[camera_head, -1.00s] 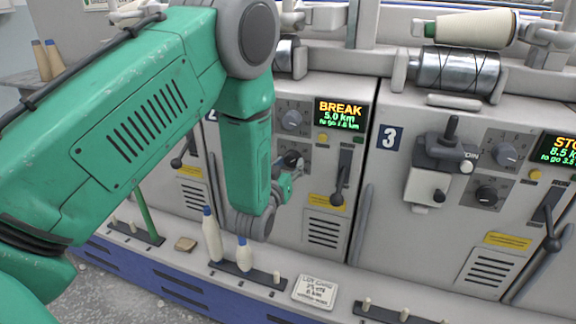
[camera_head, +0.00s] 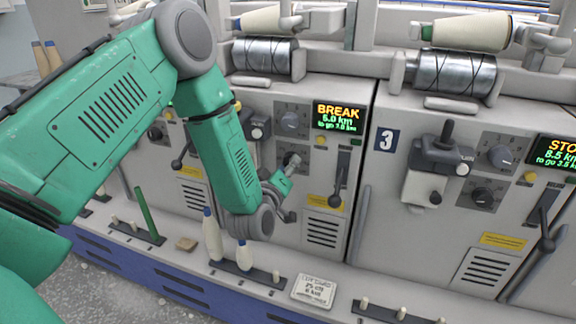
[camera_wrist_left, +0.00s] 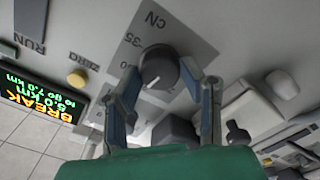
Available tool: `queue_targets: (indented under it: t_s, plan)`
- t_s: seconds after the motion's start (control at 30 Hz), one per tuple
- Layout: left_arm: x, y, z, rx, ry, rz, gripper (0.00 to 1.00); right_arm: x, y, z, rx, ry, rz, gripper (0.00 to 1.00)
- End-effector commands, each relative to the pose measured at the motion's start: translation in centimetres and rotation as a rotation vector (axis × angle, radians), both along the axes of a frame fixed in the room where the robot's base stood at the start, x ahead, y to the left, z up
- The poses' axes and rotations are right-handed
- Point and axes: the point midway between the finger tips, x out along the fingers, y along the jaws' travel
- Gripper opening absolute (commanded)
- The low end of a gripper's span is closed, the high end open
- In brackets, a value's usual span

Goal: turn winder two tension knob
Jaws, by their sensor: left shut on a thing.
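Winder two's tension knob (camera_head: 291,159) is the lower dial on the middle panel, below another dial (camera_head: 290,121). In the left wrist view the dark round knob (camera_wrist_left: 158,68) sits on a grey plate marked "CN" and "35". My left gripper (camera_head: 288,172) is at this knob, its fingers on either side of it in the wrist view. It is shut on the knob. The finger contact is small and partly hidden in the head view. My right gripper is not in view.
Winder two's display (camera_head: 338,117) reads BREAK, 5.0 km. A lever (camera_head: 342,178) stands just right of my gripper. Winder three's panel (camera_head: 386,139) is to the right.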

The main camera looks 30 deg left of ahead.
Motion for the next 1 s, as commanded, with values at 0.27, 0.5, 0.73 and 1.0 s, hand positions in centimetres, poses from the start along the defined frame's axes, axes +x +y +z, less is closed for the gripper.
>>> queue_targets:
  t_s: [0.27,0.5,0.73,1.0]
  plan:
    - [-0.1,0.0,-0.4,-0.260,-0.052,0.000,0.06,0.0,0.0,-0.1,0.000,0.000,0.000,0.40]
    - [-0.1,0.0,-0.5,-0.481,-0.104,0.001,0.06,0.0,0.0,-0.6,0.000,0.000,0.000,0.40]
    - [-0.1,0.0,-0.5,-0.686,-0.154,0.001,0.06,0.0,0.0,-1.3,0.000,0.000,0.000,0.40]
    - [-0.1,0.0,-0.6,-0.875,-0.197,0.002,0.06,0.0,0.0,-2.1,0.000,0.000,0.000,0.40]
